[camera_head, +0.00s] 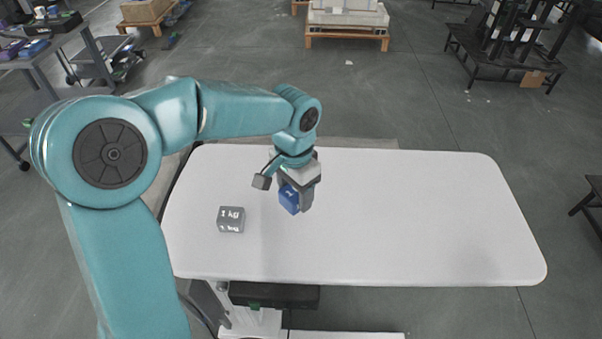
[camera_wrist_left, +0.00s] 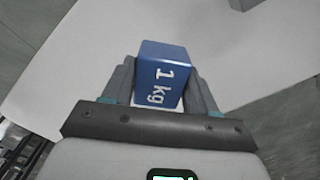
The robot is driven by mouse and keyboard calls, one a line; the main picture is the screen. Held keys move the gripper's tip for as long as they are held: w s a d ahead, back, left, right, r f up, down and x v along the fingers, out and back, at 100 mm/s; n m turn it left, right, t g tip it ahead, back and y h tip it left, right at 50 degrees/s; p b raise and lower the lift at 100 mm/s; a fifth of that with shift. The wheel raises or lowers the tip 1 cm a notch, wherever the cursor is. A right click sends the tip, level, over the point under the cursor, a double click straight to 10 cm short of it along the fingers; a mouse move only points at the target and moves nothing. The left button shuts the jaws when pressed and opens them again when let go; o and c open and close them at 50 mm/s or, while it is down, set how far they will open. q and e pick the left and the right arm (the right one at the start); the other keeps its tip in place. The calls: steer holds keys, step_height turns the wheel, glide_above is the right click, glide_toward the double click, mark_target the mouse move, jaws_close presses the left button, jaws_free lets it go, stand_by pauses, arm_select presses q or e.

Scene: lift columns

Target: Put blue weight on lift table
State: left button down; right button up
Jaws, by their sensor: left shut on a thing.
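The blue weight (camera_head: 289,199) is a small block held in my left gripper (camera_head: 297,198) over the white lift table (camera_head: 420,215). In the left wrist view the blue weight (camera_wrist_left: 161,75) shows "1 kg" and sits between the two fingers of my left gripper (camera_wrist_left: 162,90), which are shut on it. I cannot tell from these views whether its underside touches the table. My right gripper is in neither view.
A grey 1 kg weight (camera_head: 231,219) stands on the table to the left of the blue one. The right half of the table top is clear. A cart (camera_head: 45,45) with small items stands at the far left; a pallet (camera_head: 346,25) lies beyond the table.

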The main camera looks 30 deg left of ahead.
mark_target(297, 228)
arm_select(q)
step_height(297, 228, down, 10)
steer(key=shift+w+f+b, duration=0.1)
steer(key=shift+b, duration=0.35)
steer(key=shift+f, duration=0.15)
steer(key=shift+c, duration=1.6)
jaws_free()
steer(key=shift+r, duration=0.25)
step_height(297, 228, up, 12)
steer(key=shift+f+p, duration=0.1)
steer(key=shift+p, duration=0.55)
